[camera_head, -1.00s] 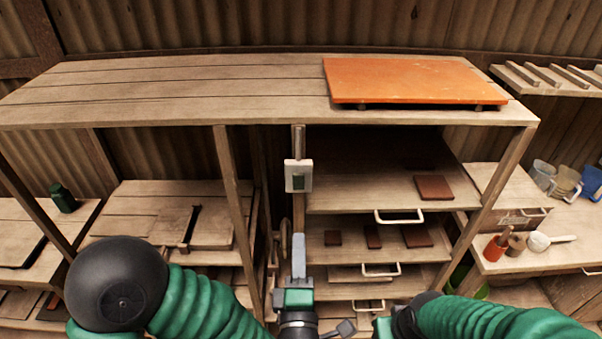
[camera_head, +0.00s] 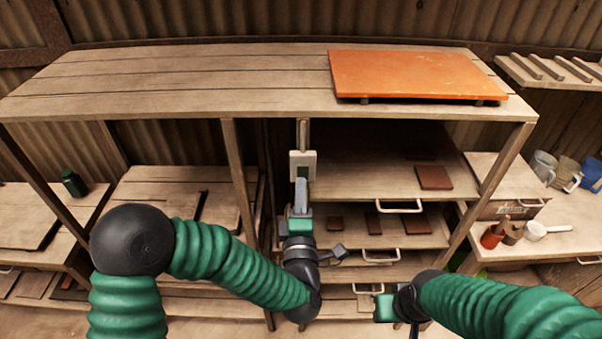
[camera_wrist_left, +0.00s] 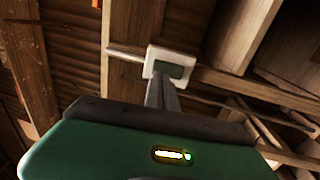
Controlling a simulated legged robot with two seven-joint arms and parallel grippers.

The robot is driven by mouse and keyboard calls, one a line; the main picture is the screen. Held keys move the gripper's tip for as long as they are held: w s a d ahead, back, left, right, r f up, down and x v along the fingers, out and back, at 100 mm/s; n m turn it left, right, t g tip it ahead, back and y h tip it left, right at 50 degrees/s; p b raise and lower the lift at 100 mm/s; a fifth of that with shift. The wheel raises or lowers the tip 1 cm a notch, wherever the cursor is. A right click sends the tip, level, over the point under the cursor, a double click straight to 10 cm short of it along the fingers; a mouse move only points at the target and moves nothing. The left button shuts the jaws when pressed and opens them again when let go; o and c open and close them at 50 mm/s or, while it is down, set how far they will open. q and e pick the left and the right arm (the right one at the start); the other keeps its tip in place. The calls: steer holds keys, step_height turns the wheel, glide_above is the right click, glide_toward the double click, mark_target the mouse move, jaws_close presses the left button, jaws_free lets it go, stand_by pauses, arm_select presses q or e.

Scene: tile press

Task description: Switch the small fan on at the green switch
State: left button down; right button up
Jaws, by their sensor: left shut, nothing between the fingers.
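The green switch (camera_head: 302,171) sits in a pale square plate on a wooden post under the shelf top; its lower part is hidden behind my left gripper's fingers in the head view. My left gripper (camera_head: 300,190) is shut and empty, with its fingertips pointing up at the switch. In the left wrist view the green switch (camera_wrist_left: 176,70) shows just beyond the fingertips (camera_wrist_left: 160,84); I cannot tell whether they touch. My right gripper (camera_head: 384,308) is low at the front, and its fingers do not show clearly. I cannot make out the small fan.
An orange board (camera_head: 410,75) lies on the shelf top (camera_head: 200,85). To the right of the post are trays with white handles (camera_head: 398,207) and dark red tiles (camera_head: 434,178). Cups and jugs (camera_head: 545,167) stand on the right-hand bench.

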mark_target(303, 172)
arm_select(q)
steer(key=shift+w+d+r+p, duration=0.1)
steer(key=shift+w+r+p, duration=0.1)
steer(key=shift+w, duration=0.35)
steer(key=shift+w+d+r+p, duration=0.1)
steer(key=shift+w+p, duration=0.05)
steer(key=shift+w, duration=0.4)
steer(key=shift+w+d+f, duration=0.1)
steer(key=shift+w, duration=0.15)
